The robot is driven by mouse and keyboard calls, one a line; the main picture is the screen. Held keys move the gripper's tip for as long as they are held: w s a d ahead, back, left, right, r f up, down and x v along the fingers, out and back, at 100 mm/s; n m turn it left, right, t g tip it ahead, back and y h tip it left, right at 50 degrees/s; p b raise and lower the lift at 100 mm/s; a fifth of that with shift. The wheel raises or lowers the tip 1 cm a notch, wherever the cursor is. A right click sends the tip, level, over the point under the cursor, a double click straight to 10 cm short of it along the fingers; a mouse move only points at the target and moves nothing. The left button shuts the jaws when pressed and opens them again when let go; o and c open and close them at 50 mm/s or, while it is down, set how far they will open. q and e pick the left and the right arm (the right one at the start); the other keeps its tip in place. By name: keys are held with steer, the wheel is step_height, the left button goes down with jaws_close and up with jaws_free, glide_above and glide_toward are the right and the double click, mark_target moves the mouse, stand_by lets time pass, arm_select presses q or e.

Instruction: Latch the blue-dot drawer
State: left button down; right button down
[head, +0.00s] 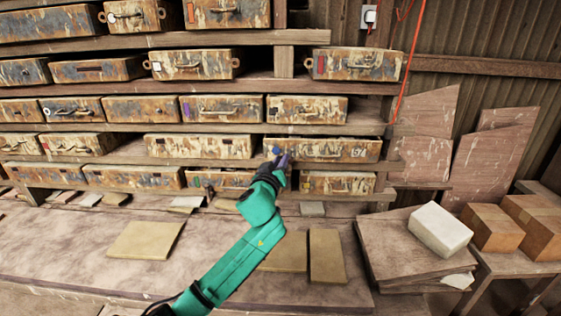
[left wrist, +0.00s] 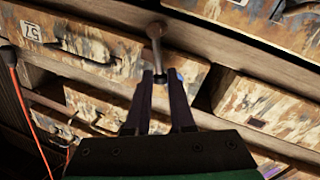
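The blue-dot drawer (head: 325,150) is a rusty, paint-worn drawer with a bar handle and a "57" label at its right end. Its blue dot (head: 276,150) is at the left end, just above my gripper. In the left wrist view the drawer (left wrist: 100,50) appears turned over, and the dot (left wrist: 180,75) is partly hidden behind a finger. A metal latch lever (left wrist: 155,45) hangs from the wooden rail across the drawer's end. My left gripper (head: 281,157) is open, its fingertips (left wrist: 161,76) on either side of the lever's dark knob; contact is unclear. My right gripper is not in view.
Wooden shelves (head: 215,128) hold similar drawers above, below and beside. The workbench (head: 60,240) carries flat tiles (head: 147,240). A white block (head: 440,230) lies on boards at right, near brown boxes (head: 492,227). An orange cable (head: 410,65) hangs right of the shelves.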

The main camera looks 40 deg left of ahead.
arm_select(q)
steer(key=m+p, duration=0.1)
steer(key=r+m+p, duration=0.1)
steer(key=shift+w+d+r+p, duration=0.1)
steer(key=shift+w+d+p, duration=0.2)
steer(key=shift+d+p, duration=0.1)
steer(key=shift+w+d+m+g+p, duration=0.3)
steer(key=shift+d+m+g+p, duration=0.15)
steer(key=shift+m, duration=0.45)
steer(key=shift+f, duration=0.25)
steer(key=c, duration=0.9)
jaws_free()
steer(key=b+v, duration=0.4)
steer(key=v, duration=1)
steer(key=shift+s+d+r, duration=0.1)
steer(key=shift+s+d, duration=0.05)
steer(key=shift+s, duration=0.1)
